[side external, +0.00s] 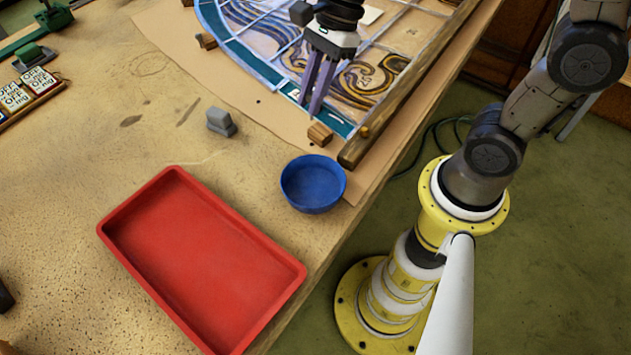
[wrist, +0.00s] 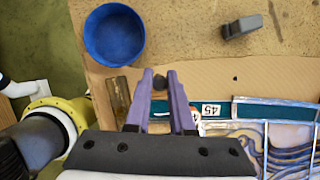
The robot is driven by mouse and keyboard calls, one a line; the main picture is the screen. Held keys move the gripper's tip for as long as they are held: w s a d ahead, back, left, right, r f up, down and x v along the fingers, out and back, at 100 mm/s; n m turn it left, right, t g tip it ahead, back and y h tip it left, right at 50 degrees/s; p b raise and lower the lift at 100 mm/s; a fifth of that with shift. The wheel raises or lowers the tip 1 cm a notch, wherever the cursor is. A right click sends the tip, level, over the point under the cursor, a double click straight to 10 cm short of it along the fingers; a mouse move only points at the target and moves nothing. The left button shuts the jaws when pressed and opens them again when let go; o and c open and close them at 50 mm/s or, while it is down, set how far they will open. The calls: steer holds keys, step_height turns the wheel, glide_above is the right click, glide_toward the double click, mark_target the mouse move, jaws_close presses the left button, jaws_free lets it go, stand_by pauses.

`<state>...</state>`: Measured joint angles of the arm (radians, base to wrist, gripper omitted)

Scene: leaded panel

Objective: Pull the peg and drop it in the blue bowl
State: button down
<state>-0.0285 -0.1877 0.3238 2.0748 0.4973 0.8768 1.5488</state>
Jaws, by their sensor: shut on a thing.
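My gripper (side external: 309,102) points down over the lower corner of the leaded panel (side external: 352,92), with its purple fingers close together. In the wrist view, my gripper (wrist: 160,82) is shut on a small dark round-ended peg (wrist: 159,80) between the fingertips. In the side view the fingers hide the peg, and I cannot tell whether it is clear of the board. The blue bowl (side external: 313,185) stands empty, apart from the fingers and nearer the side camera. In the wrist view the bowl (wrist: 114,35) is at upper left.
A wooden block (side external: 320,134) lies between gripper and bowl. A grey block (side external: 221,122) stands left of the bowl. A red tray (side external: 205,262) lies at the front. A wooden rail (side external: 410,80) runs along the panel's right side. The table edge drops off right of the bowl.

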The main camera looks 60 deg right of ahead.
steer(key=s+a+r, duration=0.3)
steer(key=a+r, duration=0.1)
steer(key=r, duration=0.1)
steer(key=s+a+f, duration=0.3)
steer(key=a, duration=0.1)
steer(key=shift+s+f, duration=0.25)
steer(key=shift+f, duration=0.05)
steer(key=shift+a, duration=0.1)
stand_by(0.4)
steer(key=shift+w+a, duration=0.1)
steer(key=shift+a, duration=0.1)
stand_by(0.5)
steer(key=shift+f, duration=1.35)
glide_above(314, 189)
steer(key=shift+f, duration=2.5)
stand_by(1.0)
